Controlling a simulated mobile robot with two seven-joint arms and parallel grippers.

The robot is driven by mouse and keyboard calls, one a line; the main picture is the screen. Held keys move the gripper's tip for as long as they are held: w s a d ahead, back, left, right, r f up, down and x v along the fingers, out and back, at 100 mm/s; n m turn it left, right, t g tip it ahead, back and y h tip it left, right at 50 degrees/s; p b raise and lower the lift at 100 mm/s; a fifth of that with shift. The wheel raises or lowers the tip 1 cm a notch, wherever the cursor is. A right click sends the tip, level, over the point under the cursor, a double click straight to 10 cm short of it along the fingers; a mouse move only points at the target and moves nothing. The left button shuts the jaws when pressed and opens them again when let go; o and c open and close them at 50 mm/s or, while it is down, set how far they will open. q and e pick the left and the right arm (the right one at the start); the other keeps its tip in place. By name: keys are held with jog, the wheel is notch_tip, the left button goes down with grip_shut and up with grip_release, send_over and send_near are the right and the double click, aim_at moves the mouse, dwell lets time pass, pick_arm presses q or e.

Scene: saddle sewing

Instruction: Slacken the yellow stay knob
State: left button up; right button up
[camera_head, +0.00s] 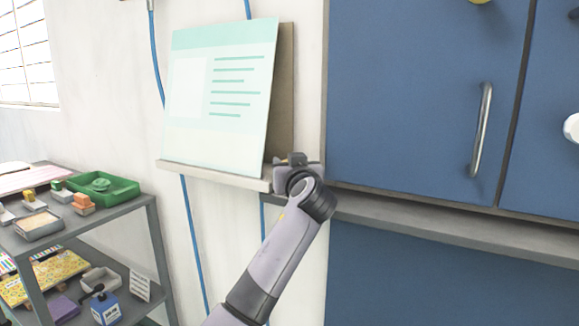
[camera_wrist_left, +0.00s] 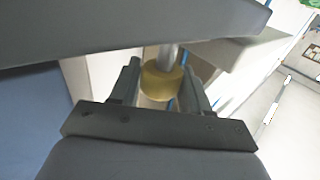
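The yellow stay knob (camera_wrist_left: 161,84) is a short brass-yellow cylinder on a grey metal rod in the left wrist view. It sits between the two fingers of my left gripper (camera_wrist_left: 161,88), which appear shut on its sides with no clear gap. In the head view my left gripper (camera_head: 297,162) is at the right end of the ledge (camera_head: 215,176) below a tilted pale green board (camera_head: 220,95). The knob is hidden there behind my gripper and wrist. My right gripper is in neither view.
Blue cabinet doors (camera_head: 425,90) with a metal handle (camera_head: 482,130) stand just right of my left gripper, above a grey ledge (camera_head: 450,228). A grey shelf rack (camera_head: 150,235) with a green tray (camera_head: 120,187) stands at the left. Blue cables (camera_head: 193,250) hang along the wall.

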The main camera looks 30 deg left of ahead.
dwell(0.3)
pick_arm(q)
jog(key=shift+s+d, duration=0.2)
jog(key=v, duration=0.6)
jog(key=shift+s+d+b, duration=0.15)
jog(key=shift+s+b, duration=0.05)
jog(key=shift+b, duration=0.25)
